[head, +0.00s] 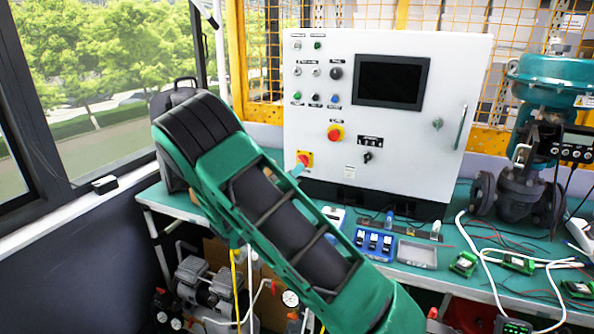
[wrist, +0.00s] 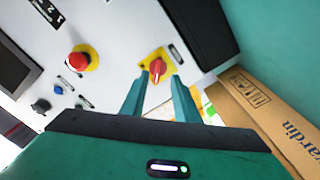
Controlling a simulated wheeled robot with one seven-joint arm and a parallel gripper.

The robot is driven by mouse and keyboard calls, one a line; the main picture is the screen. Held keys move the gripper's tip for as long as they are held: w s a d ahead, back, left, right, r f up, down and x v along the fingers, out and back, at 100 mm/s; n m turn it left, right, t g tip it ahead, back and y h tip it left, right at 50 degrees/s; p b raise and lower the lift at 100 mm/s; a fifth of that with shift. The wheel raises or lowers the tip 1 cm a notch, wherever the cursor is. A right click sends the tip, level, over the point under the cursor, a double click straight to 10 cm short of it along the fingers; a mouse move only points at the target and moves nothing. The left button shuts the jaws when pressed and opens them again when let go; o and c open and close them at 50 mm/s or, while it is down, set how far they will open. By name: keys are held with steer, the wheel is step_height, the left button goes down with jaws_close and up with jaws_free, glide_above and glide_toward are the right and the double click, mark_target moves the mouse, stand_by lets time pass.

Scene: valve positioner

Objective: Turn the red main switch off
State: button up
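The red main switch (head: 304,157) is a red rotary handle on a yellow square plate, low on the left of the white control cabinet (head: 455,75). In the wrist view the red handle (wrist: 157,68) lies ahead, in line with the gap between my fingertips. My gripper (wrist: 160,83) is open, with its two green fingers apart on either side of the handle. I cannot tell whether they touch it. In the head view my arm partly hides the gripper (head: 297,170), close to the switch.
A red mushroom button (head: 335,132) on a yellow round base sits up and right of the switch; it also shows in the wrist view (wrist: 78,61). A black selector (head: 367,157) is to the right. A cardboard box (wrist: 265,105) is at the right of the wrist view. The bench (head: 420,275) holds blue modules.

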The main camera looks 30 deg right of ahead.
steer(key=v, duration=0.4)
steer(key=shift+s+a, duration=0.15)
steer(key=shift+a, duration=0.1)
steer(key=s+d+f+m+g+y, duration=0.1)
steer(key=s+d+m+g+y, duration=0.15)
steer(key=s+d+g, duration=0.55)
steer(key=s+d+f+m+g+y, duration=0.2)
steer(key=s+d+m, duration=0.25)
steer(key=s, duration=0.85)
steer(key=s+a+r+y, duration=0.1)
steer(key=s+a+y, duration=0.2)
steer(key=s, duration=0.5)
steer(key=s+a+r+n+y, duration=0.1)
steer(key=s+a+y, duration=0.2)
steer(key=s+a, duration=0.3)
steer(key=s+a+r+g+y, duration=0.1)
steer(key=s+a+y, duration=0.3)
steer(key=s, duration=0.6)
steer(key=shift+a+r+n, duration=0.35)
steer(key=shift+r+n, duration=0.05)
steer(key=shift+r, duration=0.15)
steer(key=shift+s, duration=0.2)
